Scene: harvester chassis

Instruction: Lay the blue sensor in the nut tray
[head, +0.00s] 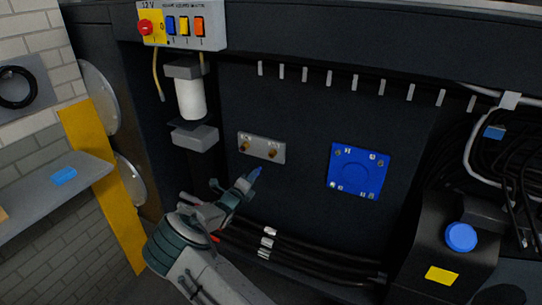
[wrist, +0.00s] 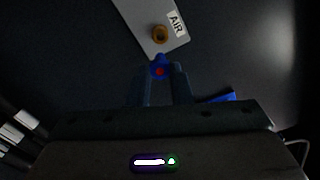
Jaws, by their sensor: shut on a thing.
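My gripper (head: 246,184) is shut on a small blue piece, the blue sensor (head: 256,172), in front of the dark chassis wall. In the wrist view the sensor (wrist: 160,62) shows between the two fingertips (wrist: 161,80), with a red spot on its near end. Its tip points toward a grey plate (head: 261,148) with two brass fittings. In the wrist view the plate (wrist: 150,18) shows one brass fitting (wrist: 159,34) and an "AIR" label. I cannot tell how far the sensor is from the plate. I cannot make out a nut tray in either view.
A blue square panel (head: 358,172) is to the right, black hoses (head: 300,257) run below, and a white cylinder (head: 191,99) hangs at upper left. A grey shelf (head: 35,190) at far left bears a blue item (head: 64,176). A black housing with a blue cap (head: 461,236) stands at right.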

